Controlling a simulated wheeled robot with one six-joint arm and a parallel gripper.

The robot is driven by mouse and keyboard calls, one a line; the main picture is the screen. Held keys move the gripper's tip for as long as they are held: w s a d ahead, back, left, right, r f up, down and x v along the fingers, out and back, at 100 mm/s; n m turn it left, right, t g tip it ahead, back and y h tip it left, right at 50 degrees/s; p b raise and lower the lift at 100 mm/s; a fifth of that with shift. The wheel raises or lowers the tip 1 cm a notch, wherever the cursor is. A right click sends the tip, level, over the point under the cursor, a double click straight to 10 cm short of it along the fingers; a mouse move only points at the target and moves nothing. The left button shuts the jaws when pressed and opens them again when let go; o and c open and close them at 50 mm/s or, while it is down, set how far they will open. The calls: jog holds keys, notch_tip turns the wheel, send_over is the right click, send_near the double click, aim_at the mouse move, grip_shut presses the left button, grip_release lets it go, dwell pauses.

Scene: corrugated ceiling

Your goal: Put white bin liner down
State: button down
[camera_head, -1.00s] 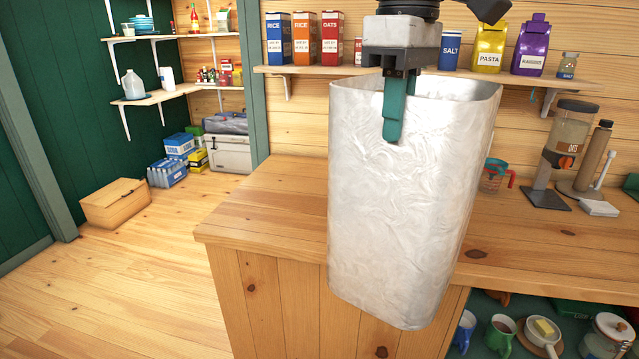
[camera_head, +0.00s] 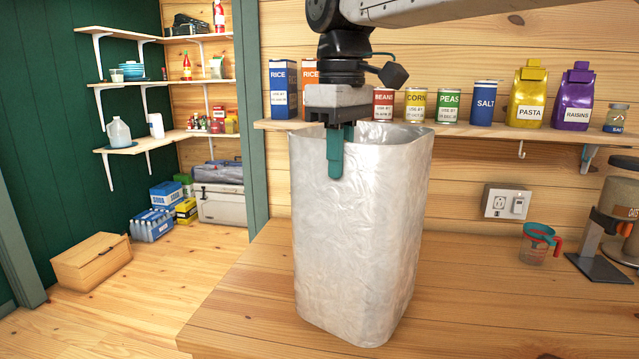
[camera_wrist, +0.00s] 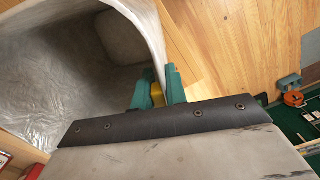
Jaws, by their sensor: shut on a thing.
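The white bin liner (camera_head: 360,240) is a tall, open-topped, crinkled bag shape, upright in the head view over the wooden counter (camera_head: 480,300). My gripper (camera_head: 336,150) is shut on its upper rim at the near left side, with one green finger outside the wall. In the wrist view the liner (camera_wrist: 60,85) opens at left, with its empty inside and bottom visible. The green fingers (camera_wrist: 158,92) pinch its rim there. I cannot tell whether the liner's base touches the counter.
A shelf (camera_head: 460,133) with boxes, cans and bags runs behind the liner. A measuring cup (camera_head: 538,243) and a dispenser (camera_head: 603,235) stand on the counter at right. The counter between the liner and the cup is clear. A wooden box (camera_head: 92,262) is on the floor at left.

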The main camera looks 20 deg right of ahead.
jog(key=w, duration=0.7)
jog(key=shift+a+f, duration=0.35)
jog(key=shift+f, duration=0.05)
jog(key=shift+s+f, duration=0.1)
jog(key=shift+f, duration=1.6)
jog(key=shift+f, duration=0.15)
jog(key=c, duration=1.4)
grip_release()
notch_tip(320, 180, up, 11)
jog(key=shift+r, duration=0.2)
jog(key=shift+o, duration=0.4)
jog(key=shift+d+r, duration=0.1)
jog(key=shift+r, duration=0.4)
